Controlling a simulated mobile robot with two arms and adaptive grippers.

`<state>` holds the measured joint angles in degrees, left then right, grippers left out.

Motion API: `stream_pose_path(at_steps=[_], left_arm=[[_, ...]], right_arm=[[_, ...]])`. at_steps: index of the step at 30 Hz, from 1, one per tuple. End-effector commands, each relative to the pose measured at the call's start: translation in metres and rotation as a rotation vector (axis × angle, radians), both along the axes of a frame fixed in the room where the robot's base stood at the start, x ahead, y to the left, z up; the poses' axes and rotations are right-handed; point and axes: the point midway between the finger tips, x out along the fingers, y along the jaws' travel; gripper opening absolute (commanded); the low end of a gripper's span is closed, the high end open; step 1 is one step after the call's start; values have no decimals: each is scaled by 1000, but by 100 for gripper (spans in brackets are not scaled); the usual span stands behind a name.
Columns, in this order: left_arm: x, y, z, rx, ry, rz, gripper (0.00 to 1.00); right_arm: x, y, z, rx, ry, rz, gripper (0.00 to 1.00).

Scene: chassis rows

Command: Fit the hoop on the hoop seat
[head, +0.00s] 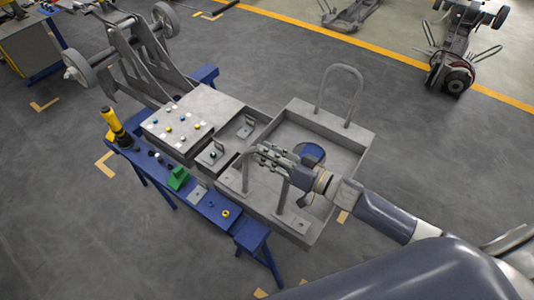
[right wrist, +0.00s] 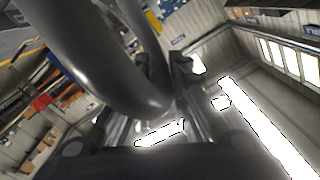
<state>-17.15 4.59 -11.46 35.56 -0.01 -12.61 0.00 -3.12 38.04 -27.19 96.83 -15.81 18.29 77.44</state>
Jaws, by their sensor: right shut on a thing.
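My right gripper (head: 268,155) reaches in from the right over the near side of a grey open tray on the chassis. It is shut on a grey tubular hoop (head: 246,178), held with its legs downward. The hoop's bend also shows large in the right wrist view (right wrist: 105,75), between the fingers (right wrist: 170,85). The leg ends are close to the tray's near rim, where a flat seat plate with holes (head: 299,225) shows. I cannot tell whether the legs touch the seat. My left gripper is not in view.
Another hoop (head: 341,90) stands upright at the tray's far rim (head: 300,103). A blue bench (head: 215,205) on the left carries a yellow-and-black tool (head: 113,122), a green block (head: 178,178) and small parts. A grey panel (head: 160,128) has coloured pieces.

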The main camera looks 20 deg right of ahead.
Motion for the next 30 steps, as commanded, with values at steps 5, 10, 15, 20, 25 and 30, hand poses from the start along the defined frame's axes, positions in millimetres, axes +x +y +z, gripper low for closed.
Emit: stream_pose_path(at_steps=[5, 10, 15, 20, 25, 30], left_arm=[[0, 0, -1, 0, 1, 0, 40], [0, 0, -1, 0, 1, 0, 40], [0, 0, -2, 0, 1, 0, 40], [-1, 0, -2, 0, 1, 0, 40], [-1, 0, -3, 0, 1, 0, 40], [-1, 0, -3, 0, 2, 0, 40]], right_arm=[[2, -5, 2, 3, -5, 1, 0], [4, -9, 1, 2, -4, 1, 0], [5, -14, 1, 1, -4, 0, 0], [6, -18, 1, 2, -4, 1, 0], [8, -22, 1, 2, -4, 1, 0], [8, -23, 1, 3, -6, 1, 0]])
